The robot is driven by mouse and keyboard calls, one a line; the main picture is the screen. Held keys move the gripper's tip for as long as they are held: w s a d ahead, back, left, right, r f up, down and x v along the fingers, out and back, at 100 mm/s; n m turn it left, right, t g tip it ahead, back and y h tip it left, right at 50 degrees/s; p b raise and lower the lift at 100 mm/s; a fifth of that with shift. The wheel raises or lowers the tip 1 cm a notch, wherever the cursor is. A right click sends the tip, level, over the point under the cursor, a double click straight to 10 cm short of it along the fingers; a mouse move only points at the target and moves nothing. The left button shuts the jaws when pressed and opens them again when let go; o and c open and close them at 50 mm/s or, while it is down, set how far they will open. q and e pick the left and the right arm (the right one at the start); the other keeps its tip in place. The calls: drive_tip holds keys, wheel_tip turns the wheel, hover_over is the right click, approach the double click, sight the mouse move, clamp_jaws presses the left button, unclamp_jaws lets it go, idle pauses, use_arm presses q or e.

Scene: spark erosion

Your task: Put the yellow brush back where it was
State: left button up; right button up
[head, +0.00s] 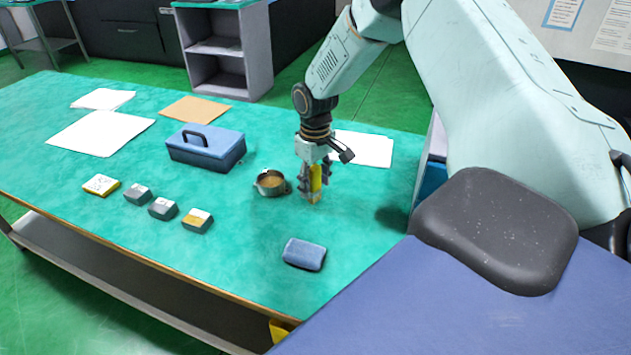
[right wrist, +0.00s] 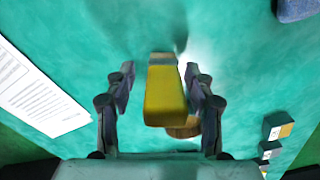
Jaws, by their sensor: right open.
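The yellow brush (head: 316,180) is at my right gripper, over the green table beside a small metal cup (head: 270,183). In the right wrist view the brush (right wrist: 165,95) lies between the two fingers, with a gap on each side. My right gripper (head: 314,190) is open around it and points down; it also shows in the right wrist view (right wrist: 163,85). I cannot tell whether the brush's lower end touches the table. The cup (right wrist: 183,128) is partly hidden behind the brush in the right wrist view. My left gripper is not in view.
A blue toolbox (head: 205,148) stands left of the cup. Several small blocks (head: 163,208) form a row at the front left. A blue pad (head: 304,254) lies near the front edge. White paper (head: 365,148) lies behind my gripper. The table between cup and pad is clear.

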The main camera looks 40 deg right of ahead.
drive_tip(key=shift+a+r, duration=0.15)
drive_tip(key=shift+r, duration=0.1)
wheel_tip(320, 180, up, 11)
drive_tip(key=shift+r+p, duration=0.1)
drive_tip(key=shift+p, duration=1)
drive_tip(key=shift+w+d+r, duration=0.1)
drive_tip(key=shift+d+r, duration=0.1)
drive_tip(key=shift+r, duration=0.2)
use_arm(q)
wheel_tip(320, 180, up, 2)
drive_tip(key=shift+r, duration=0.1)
use_arm(e)
drive_tip(key=shift+r, duration=0.1)
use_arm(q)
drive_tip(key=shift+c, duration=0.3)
use_arm(e)
drive_tip(key=shift+a, duration=0.1)
